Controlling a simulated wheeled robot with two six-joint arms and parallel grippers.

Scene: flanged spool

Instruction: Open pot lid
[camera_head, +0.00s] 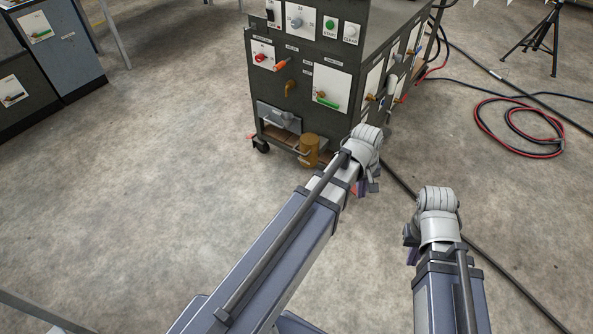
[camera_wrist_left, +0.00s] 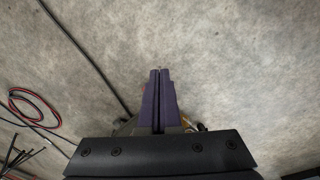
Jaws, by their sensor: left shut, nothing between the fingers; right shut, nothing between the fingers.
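A brass-coloured cylindrical pot (camera_head: 309,151) sits low at the front of the dark machine, near its bottom edge. Its top looks covered, but the lid is too small to make out clearly. My left gripper (camera_head: 370,188) hangs below its wrist, to the right of the pot and apart from it. In the left wrist view its two purple fingers (camera_wrist_left: 159,72) are shut together with nothing between them, above bare floor. My right gripper (camera_head: 411,240) is mostly hidden by its own wrist, further right and lower in the head view, with no object visible at it.
The dark wheeled machine (camera_head: 335,60) carries switches, knobs and an orange handle. A red and black cable coil (camera_head: 520,127) lies on the floor at right, with a black tripod (camera_head: 540,40) behind. Grey cabinets (camera_head: 60,50) stand at far left. Open concrete floor lies left of the machine.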

